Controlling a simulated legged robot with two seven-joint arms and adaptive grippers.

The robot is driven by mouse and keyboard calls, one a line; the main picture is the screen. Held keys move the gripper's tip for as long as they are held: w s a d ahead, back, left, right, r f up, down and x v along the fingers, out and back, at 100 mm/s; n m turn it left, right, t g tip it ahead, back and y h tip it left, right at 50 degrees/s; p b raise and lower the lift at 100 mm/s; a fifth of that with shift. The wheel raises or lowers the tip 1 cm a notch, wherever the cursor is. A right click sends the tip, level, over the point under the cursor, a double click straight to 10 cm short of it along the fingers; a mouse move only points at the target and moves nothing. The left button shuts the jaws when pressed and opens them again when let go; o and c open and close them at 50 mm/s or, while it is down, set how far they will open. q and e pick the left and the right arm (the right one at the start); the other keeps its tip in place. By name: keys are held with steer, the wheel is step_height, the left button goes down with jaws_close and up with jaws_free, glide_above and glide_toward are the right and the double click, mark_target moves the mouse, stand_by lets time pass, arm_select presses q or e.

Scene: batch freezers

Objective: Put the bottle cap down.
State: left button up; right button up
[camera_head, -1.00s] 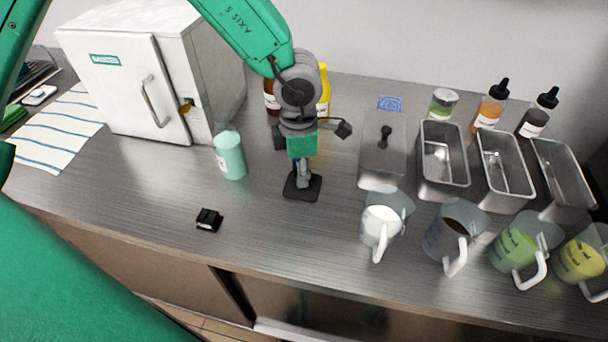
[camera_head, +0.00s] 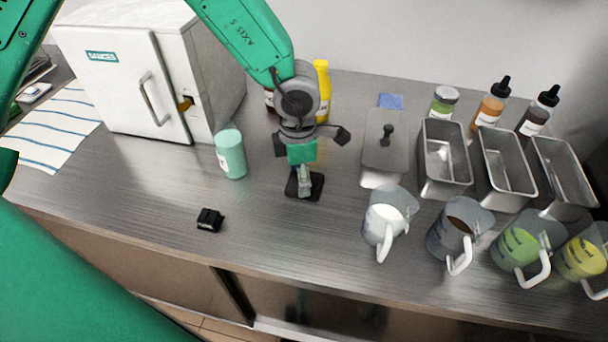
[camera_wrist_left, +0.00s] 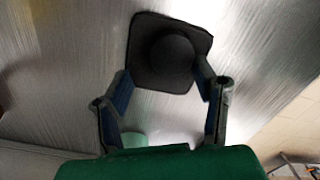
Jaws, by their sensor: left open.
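A round black dome, likely the bottle cap (camera_wrist_left: 172,54), sits over a flat black square piece (camera_wrist_left: 146,24) on the steel counter. In the head view the dome is hidden by my left gripper, and only the square's edge (camera_head: 318,187) shows. My left gripper (camera_head: 304,180) points down above it. In the left wrist view its fingers (camera_wrist_left: 165,84) are spread apart, with the dome between and just past the tips. Whether a finger still touches it cannot be told. A teal bottle (camera_head: 231,155) stands to the left of the gripper. My right gripper is not in view.
A white freezer (camera_head: 120,85) stands at the left. Steel pans (camera_head: 447,188) and a lidded pan (camera_head: 384,150) are at the right, with pitchers (camera_head: 381,222) in front. A small black object (camera_head: 210,219) lies front left. A yellow bottle (camera_head: 323,90) stands behind the gripper.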

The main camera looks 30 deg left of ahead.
arm_select(q)
steer(key=shift+d, duration=0.75)
steer(key=shift+a+r, duration=0.3)
steer(key=shift+r, duration=0.1)
step_height(320, 180, up, 12)
steer(key=p, duration=0.1)
steer(key=shift+a, duration=0.2)
